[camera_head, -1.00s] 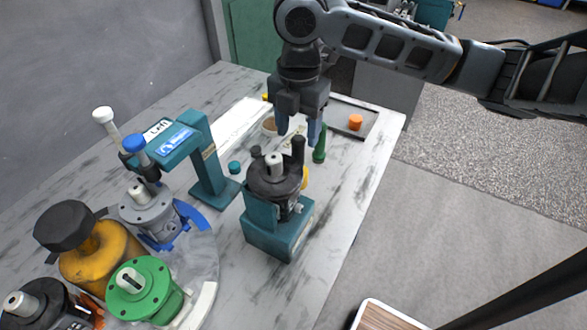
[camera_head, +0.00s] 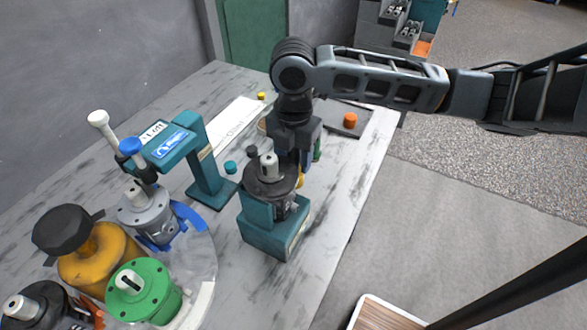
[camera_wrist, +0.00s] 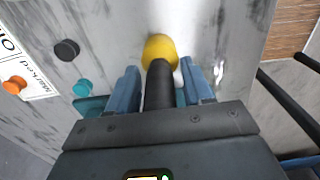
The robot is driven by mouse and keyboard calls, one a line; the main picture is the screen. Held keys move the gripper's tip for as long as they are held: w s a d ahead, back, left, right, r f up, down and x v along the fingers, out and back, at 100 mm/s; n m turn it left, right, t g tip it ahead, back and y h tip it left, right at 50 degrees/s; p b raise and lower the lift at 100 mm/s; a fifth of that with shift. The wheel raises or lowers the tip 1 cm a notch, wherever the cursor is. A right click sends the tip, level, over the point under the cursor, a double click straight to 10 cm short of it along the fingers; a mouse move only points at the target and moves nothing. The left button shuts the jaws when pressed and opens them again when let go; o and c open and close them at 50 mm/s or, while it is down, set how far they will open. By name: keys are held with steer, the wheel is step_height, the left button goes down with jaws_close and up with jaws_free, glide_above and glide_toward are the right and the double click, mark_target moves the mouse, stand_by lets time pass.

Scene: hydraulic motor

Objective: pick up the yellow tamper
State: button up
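The yellow tamper has a yellow head (camera_wrist: 160,47) and a dark handle (camera_wrist: 158,88). In the wrist view the handle lies between the two blue fingers of my gripper (camera_wrist: 161,80), with gaps visible on both sides. My gripper is open around the handle, and the yellow head is beyond the fingertips. In the head view my gripper (camera_head: 306,154) is low behind the dark-topped motor on the teal stand. There only a small piece of the tamper's yellow (camera_head: 300,180) shows; the rest is hidden by the motor and my gripper.
The teal stand (camera_head: 262,229) with its motor is close in front of my gripper. A teal press frame (camera_head: 203,165) stands to the left. A tray (camera_head: 364,119) with an orange cap (camera_head: 350,120) lies behind. Green (camera_head: 140,285) and orange (camera_head: 88,262) motor parts crowd the front left.

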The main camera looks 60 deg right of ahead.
steer(key=c, duration=0.9)
jaws_close()
steer(key=shift+r, duration=0.15)
